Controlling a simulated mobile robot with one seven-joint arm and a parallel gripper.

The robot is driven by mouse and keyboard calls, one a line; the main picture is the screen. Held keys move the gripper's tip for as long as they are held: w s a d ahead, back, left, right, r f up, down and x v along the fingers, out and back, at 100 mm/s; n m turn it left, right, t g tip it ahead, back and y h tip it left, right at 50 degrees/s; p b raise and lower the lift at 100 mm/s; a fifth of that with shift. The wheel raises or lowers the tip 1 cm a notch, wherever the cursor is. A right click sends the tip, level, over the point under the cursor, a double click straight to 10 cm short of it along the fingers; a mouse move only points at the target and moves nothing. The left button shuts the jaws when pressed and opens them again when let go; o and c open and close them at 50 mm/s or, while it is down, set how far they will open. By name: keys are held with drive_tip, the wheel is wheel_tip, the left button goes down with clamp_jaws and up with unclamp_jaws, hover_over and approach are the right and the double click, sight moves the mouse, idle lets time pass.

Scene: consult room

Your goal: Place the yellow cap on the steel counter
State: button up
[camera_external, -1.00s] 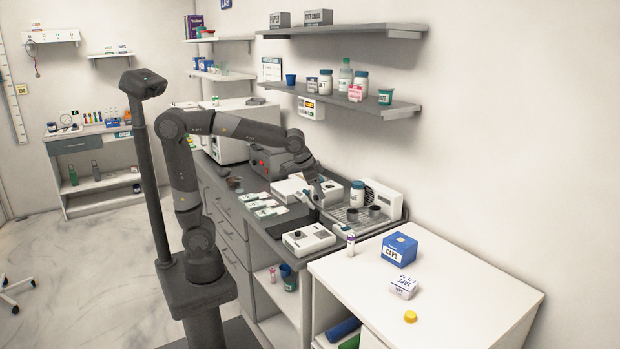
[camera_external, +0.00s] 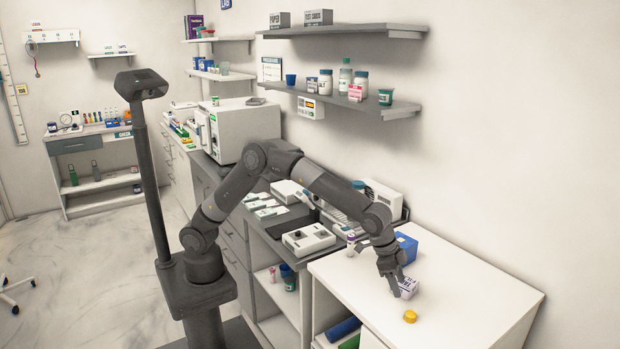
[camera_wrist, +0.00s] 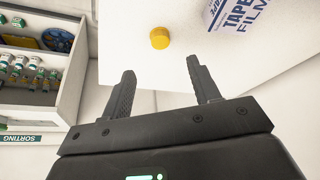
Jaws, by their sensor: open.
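The yellow cap (camera_external: 410,316) lies on the white table (camera_external: 470,310) near its front edge. In the wrist view the yellow cap (camera_wrist: 159,38) sits beyond the fingertips, between their lines and apart from them. My gripper (camera_external: 396,290) hangs over the white table, just behind the cap and close to the tape box. In the wrist view my gripper (camera_wrist: 160,76) is open with nothing between its fingers. The steel counter (camera_external: 262,232) is the dark-topped one left of the white table, partly hidden by my arm.
A small tube (camera_external: 351,245) stands at the table's left. A white device (camera_external: 308,238) and several packets crowd the counter. The table's right side is clear.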

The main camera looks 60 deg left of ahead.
sight(412, 314)
drive_tip(key=x, duration=0.5)
drive_tip(key=shift+s+d+f, duration=0.1)
drive_tip(key=shift+d+f, duration=0.05)
drive_tip(key=shift+d, duration=0.05)
drive_tip(key=x, duration=0.5)
drive_tip(key=shift+w+d+f, duration=0.15)
drive_tip(key=shift+w+f, duration=0.1)
drive_tip(key=shift+w, duration=0.1)
drive_tip(key=c, duration=1.1)
drive_tip(key=shift+r, duration=0.5)
drive_tip(key=r, duration=0.3)
drive_tip(key=shift+s+r, duration=0.3)
drive_tip(key=shift+r, duration=0.05)
drive_tip(key=s+r, duration=0.2)
drive_tip(key=s, duration=0.1)
drive_tip(key=s+r, duration=0.2)
drive_tip(key=s, duration=0.2)
drive_tip(key=s+d+r, duration=0.1)
drive_tip(key=s+r, duration=0.1)
drive_tip(key=s, duration=0.2)
drive_tip(key=shift+r, duration=0.15)
